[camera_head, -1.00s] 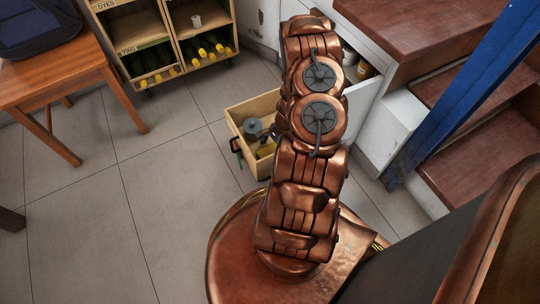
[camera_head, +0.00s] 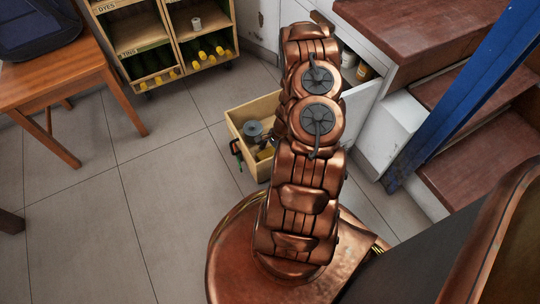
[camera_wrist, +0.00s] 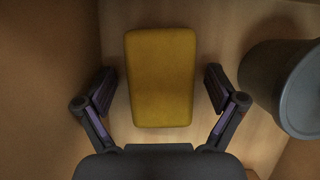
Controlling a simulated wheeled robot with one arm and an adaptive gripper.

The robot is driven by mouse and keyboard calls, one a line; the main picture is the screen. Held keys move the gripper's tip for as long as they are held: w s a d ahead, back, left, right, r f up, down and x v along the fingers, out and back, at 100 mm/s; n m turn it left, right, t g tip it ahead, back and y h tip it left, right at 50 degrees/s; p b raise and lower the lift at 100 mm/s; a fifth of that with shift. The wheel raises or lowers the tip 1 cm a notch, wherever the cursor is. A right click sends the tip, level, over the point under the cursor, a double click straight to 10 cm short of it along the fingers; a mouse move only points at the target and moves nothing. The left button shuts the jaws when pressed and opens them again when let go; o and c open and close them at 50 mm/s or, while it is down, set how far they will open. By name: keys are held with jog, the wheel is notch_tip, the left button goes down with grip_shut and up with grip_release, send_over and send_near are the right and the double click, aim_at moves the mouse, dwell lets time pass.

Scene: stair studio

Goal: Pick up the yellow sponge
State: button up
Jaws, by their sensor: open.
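The yellow sponge (camera_wrist: 160,78) lies flat on the pale wooden floor of a box, seen in the wrist view. My gripper (camera_wrist: 158,92) is open, with one finger on each side of the sponge and a visible gap on both sides. The sponge's near end lies close to the gripper's palm in the picture; I cannot tell the height between them.
A grey rounded container (camera_wrist: 284,84) stands right of the sponge; it also shows in the head view (camera_head: 253,130). A shelf with bottles (camera_head: 160,45), a wooden table (camera_head: 60,78) and stairs (camera_head: 470,150) surround open tiled floor.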

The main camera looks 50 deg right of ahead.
aim_at(270, 154)
jog(key=shift+c, duration=0.2)
jog(key=c, duration=1)
jog(key=shift+r, duration=0.2)
notch_tip(270, 154, up, 18)
jog(key=p, duration=0.5)
